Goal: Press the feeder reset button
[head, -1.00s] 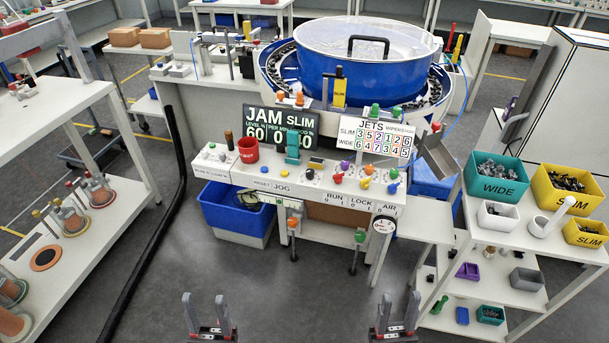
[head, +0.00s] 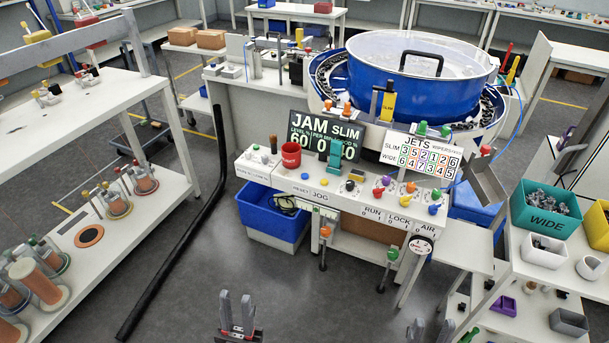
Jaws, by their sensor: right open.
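The feeder console (head: 340,195) stands in the middle of the head view, with the word RESET (head: 301,190) on its front edge. A small blue button (head: 305,176) sits just above that word, left of the JOG label. My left gripper (head: 236,300) is at the bottom edge, well below and in front of the console. Its two fingers stand upright and apart, with nothing between them. My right gripper (head: 431,328) is at the bottom edge further right, partly cut off, open with no object visible in it. Neither gripper touches the console.
A red cup (head: 291,155) and several coloured knobs stand on the console top. A blue bin (head: 270,212) sits beneath it. A white shelf (head: 90,110) stands left, and a black floor cable cover (head: 180,245) lies between. A bin table (head: 545,262) stands right. Floor before the console is clear.

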